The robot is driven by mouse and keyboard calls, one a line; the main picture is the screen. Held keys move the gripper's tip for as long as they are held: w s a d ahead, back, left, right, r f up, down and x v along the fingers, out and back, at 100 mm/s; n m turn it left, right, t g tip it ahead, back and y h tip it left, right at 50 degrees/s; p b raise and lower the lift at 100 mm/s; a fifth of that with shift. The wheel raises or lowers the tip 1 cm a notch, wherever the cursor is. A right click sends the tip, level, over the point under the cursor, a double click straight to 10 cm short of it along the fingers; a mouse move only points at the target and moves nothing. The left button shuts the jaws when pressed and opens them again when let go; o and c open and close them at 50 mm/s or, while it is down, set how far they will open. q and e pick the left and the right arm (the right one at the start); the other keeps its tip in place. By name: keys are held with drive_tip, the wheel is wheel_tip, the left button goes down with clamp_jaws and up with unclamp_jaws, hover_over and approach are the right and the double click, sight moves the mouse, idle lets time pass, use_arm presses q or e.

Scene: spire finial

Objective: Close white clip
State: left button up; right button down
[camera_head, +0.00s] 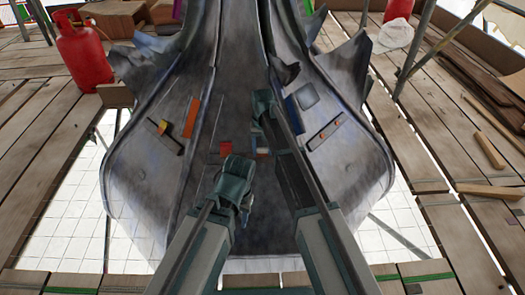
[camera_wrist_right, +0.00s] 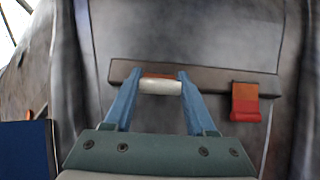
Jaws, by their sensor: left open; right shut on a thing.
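The white clip (camera_wrist_right: 160,86) is a small pale block with an orange-red edge, set at a dark grey strip on the finial. In the right wrist view it sits between the two blue fingertips of my right gripper (camera_wrist_right: 157,80), which is shut on it. In the head view the clip (camera_head: 262,151) is small and partly hidden by the right gripper. A red-orange clip (camera_wrist_right: 245,102) hangs from the same strip beside it; it also shows in the head view (camera_head: 226,148). My left gripper (camera_head: 244,216) is open and empty, below the clips in the head view; its fingers are partly hidden.
The grey metal finial (camera_head: 150,180) fills the middle. An orange plate (camera_head: 191,117) is at its left and a blue plate (camera_head: 294,115) at its right. Red gas cylinder (camera_head: 80,52), wooden planks (camera_head: 30,150) and scaffold poles surround it. Gaps open between planks.

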drive_tip(key=shift+w+g, duration=0.6)
drive_tip(key=shift+g, duration=0.5)
drive_tip(key=shift+c, duration=1.1)
unclamp_jaws()
drive_tip(key=shift+r, duration=0.15)
drive_tip(key=p+v, duration=1.3)
drive_tip(key=shift+w+r, duration=0.2)
drive_tip(key=shift+r, duration=0.1)
